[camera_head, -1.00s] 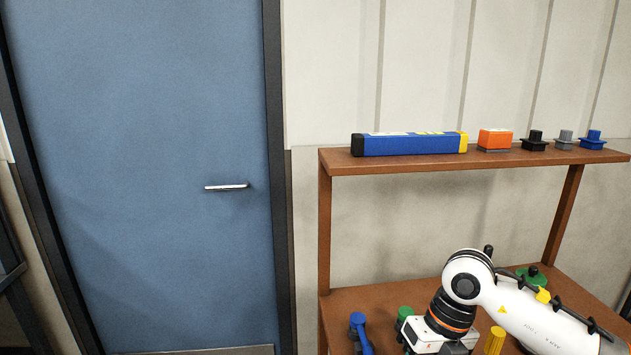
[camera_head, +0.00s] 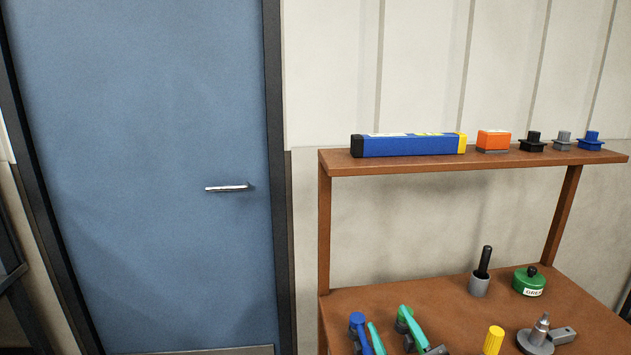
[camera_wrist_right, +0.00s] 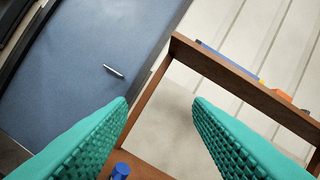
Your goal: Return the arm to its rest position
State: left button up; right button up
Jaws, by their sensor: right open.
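My right gripper (camera_head: 389,321) shows at the bottom of the head view, with its two teal fingers apart and part of it cut off by the frame edge. In the right wrist view my right gripper (camera_wrist_right: 160,103) is open and empty, its textured pads far apart. My left gripper is not in view.
The upper shelf (camera_head: 345,162) holds a long blue box (camera_head: 408,145), an orange box (camera_head: 493,140) and several small plugs. A blue door (camera_head: 150,150) is at left.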

jog(key=s+d+f+m+g+h, duration=0.3)
jog(key=s+d+f+g, duration=0.1)
jog(key=f, duration=0.4)
jog(key=s+d+f+m+g+h, duration=0.3)
jog(key=f+g, duration=0.1)
jog(key=f, duration=0.4)
jog(key=s+d+f+m+g, duration=0.1)
jog(key=s+f+g, duration=0.35)
jog(key=s, duration=0.35)
jog(key=s+f+m+g, duration=0.1)
jog(key=s+f+g, duration=0.35)
jog(key=s, duration=0.45)
notch_tip(320, 180, down, 26)
jog(key=r+g+p, duration=0.1)
jog(key=s+d+f+g+p, duration=0.1)
jog(key=s+d+f, duration=0.2)
jog(key=s+f, duration=1.3)
jog(key=shift+s+d+n, duration=0.15)
jog(key=shift+s+n, duration=0.25)
jog(key=shift+s, duration=0.15)
